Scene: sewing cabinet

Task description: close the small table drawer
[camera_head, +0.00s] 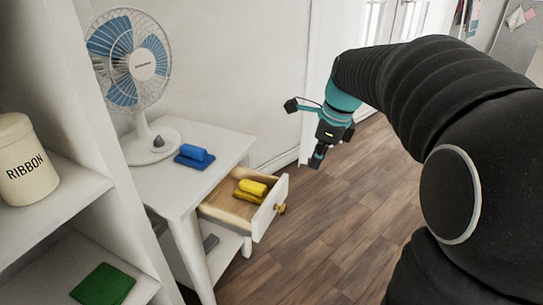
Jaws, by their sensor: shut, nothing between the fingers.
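The small white table (186,186) stands left of centre. Its drawer (270,207) is pulled out toward the right, with a white front and a round brass knob (281,209). Yellow folded or rolled items (251,189) lie inside the drawer. My gripper (317,160) is shut and empty. It hangs in the air to the upper right of the drawer front in the picture, apart from it, pointing down. The drawer's far inner end is hidden under the tabletop.
A blue and white fan (141,64) and blue folded items (194,156) stand on the tabletop. A white shelf unit (70,185) at left holds a ribbon jar (27,165) and a green cloth (103,285). The wooden floor (325,225) right of the drawer is clear.

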